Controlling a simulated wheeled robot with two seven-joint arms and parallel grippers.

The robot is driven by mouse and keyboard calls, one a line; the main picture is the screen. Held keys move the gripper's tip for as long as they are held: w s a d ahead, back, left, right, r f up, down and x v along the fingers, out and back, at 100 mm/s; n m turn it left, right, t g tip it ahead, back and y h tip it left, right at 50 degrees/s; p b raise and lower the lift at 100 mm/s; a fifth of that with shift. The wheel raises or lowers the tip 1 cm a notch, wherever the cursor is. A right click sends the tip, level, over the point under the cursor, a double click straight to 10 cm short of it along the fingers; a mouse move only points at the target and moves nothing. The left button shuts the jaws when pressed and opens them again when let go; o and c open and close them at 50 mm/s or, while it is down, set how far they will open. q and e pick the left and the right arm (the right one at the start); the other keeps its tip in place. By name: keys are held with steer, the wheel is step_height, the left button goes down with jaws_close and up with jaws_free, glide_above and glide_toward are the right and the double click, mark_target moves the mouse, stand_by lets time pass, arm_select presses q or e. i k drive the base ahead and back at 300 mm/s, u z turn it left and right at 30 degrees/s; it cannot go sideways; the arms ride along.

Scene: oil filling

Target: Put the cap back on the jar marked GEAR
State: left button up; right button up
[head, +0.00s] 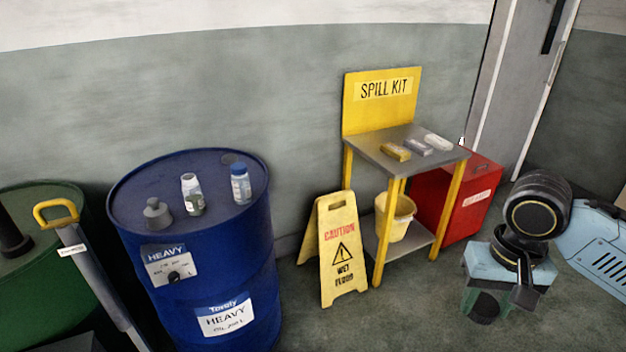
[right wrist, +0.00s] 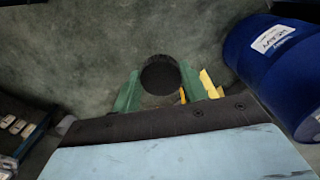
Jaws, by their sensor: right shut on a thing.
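My right gripper (head: 486,301) is at the lower right of the head view, over the floor. Its green fingers are shut on a round black cap (right wrist: 160,75), which also shows as a dark cylinder in the head view (head: 485,309). A clear jar (head: 191,192) without a visible lid stands upright on the blue drum (head: 133,200). A second jar (head: 240,186) with a blue cap stands to its right. The jars' labels are too small to read, so I cannot tell which is marked GEAR. The gripper is well to the right of both jars. My left gripper is not in view.
A grey bung-like piece (head: 157,213) sits left of the jars on the drum. A yellow caution sign (head: 338,250) and the spill kit stand (head: 350,150) are between drum and gripper. A red box (head: 470,200) stands behind. A yellow-handled tool (head: 57,213) is left.

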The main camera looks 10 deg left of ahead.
mark_target(190, 189)
steer(key=z, duration=0.4)
steer(key=i, duration=1.25)
steer(key=u, duration=0.9)
steer(key=i, duration=0.8)
steer(key=u, duration=0.85)
